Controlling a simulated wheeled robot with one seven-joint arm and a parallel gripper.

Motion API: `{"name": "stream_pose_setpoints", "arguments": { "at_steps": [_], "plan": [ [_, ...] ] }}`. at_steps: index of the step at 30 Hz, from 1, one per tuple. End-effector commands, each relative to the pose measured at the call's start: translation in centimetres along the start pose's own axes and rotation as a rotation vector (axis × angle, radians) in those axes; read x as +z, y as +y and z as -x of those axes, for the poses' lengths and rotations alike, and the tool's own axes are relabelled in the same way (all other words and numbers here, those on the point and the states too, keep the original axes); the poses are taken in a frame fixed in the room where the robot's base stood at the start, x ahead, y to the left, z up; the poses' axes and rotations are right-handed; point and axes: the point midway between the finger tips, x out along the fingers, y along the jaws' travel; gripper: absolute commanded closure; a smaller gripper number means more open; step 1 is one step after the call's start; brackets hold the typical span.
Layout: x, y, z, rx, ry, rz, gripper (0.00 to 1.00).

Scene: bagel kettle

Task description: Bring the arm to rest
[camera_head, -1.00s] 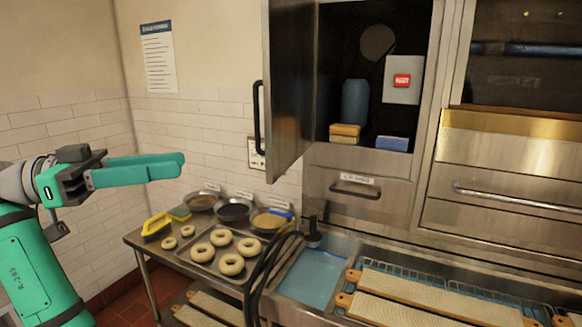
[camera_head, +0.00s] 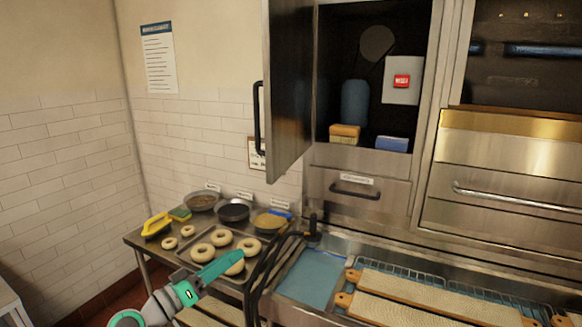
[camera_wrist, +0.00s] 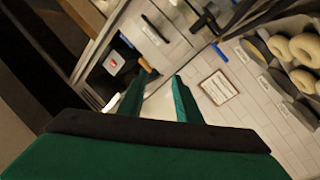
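My gripper (camera_head: 236,258) is low in the head view, in front of the tray's near edge, with its green fingers pointing up and to the right. In the head view it overlaps part of a bagel; I cannot tell how far above the tray it is. In the wrist view my gripper (camera_wrist: 159,78) shows two green fingers apart, with nothing between them. My arm shows only at the bottom left of the head view.
A tray of several bagels (camera_head: 221,237) sits on a metal table with bowls (camera_head: 233,212) behind. A cabinet door (camera_head: 288,90) stands open above. Black hoses (camera_head: 262,270) hang right of the tray. Boards (camera_head: 410,290) lie at the lower right.

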Motion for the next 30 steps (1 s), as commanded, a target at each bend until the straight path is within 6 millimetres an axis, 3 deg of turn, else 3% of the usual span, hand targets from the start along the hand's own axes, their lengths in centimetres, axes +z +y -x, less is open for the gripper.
{"name": "stream_pose_setpoints", "arguments": {
  "at_steps": [1, 6, 15, 22, 30],
  "plan": [
    [2.6, -1.3, -0.2, -0.039, 0.007, 0.028, 0.69],
    [9.9, -4.7, -0.2, -0.176, 0.035, 0.092, 0.69],
    [22.9, -7.8, 2.2, -0.409, 0.057, 0.144, 0.69],
    [31.8, -7.7, 5.8, -0.573, 0.058, 0.133, 0.69],
    [40.1, -5.0, 11.3, -0.732, 0.041, 0.066, 0.69]
  ]
}}
